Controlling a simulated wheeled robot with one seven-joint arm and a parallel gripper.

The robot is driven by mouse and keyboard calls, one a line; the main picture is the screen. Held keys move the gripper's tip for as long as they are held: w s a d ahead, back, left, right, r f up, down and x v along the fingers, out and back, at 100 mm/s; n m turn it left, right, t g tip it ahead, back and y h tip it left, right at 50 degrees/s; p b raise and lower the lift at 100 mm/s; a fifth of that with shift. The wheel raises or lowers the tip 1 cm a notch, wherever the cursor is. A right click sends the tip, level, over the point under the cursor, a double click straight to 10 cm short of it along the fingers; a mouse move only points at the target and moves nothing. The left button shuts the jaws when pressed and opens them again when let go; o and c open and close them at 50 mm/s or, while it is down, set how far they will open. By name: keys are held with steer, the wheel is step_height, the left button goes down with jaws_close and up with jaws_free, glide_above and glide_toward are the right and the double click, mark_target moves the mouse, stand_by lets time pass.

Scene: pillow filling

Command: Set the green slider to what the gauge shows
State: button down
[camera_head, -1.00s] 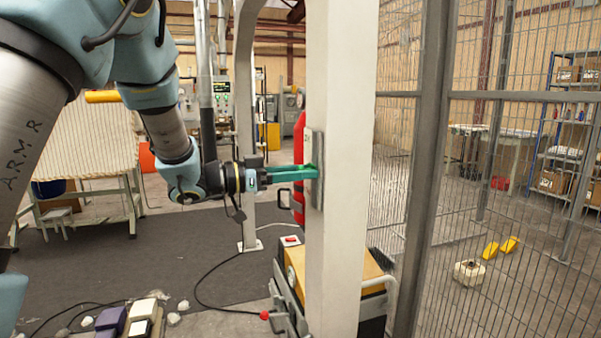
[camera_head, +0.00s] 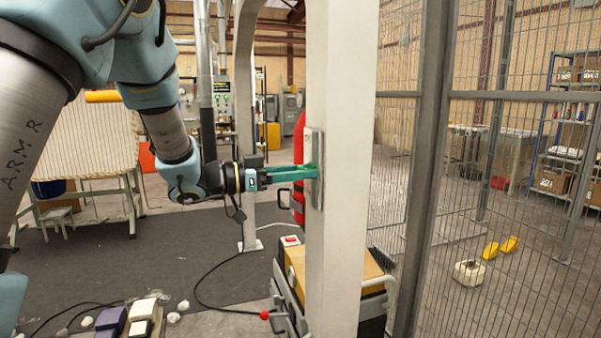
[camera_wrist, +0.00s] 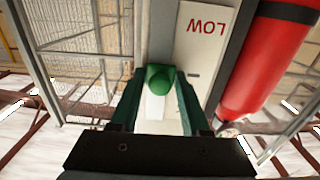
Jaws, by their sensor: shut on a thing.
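The green slider (camera_wrist: 159,78) shows in the wrist view as a rounded green knob on a pale plate marked LOW (camera_wrist: 207,27), which reads upside down there. My gripper (camera_wrist: 157,88) has a green finger on each side of the knob and is shut on it. In the head view my gripper (camera_head: 310,172) reaches sideways to the grey slider plate (camera_head: 318,140) on the white post. The fingers hide most of the slider there. I cannot make out a gauge reading in either view.
A red cylinder (camera_wrist: 268,60) stands close beside the plate. The white post (camera_head: 340,90) is right at my gripper, with a mesh fence (camera_head: 500,150) to the right. A cart with a tan top (camera_head: 364,268) stands below. A panel with a small lit display (camera_head: 221,86) is in the background.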

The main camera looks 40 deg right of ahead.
mark_target(316, 140)
steer(key=shift+r, duration=0.1)
step_height(316, 140, up, 7)
steer(key=p, duration=0.4)
steer(key=shift+f, duration=0.2)
steer(key=c, duration=0.6)
jaws_free()
steer(key=shift+f, duration=0.1)
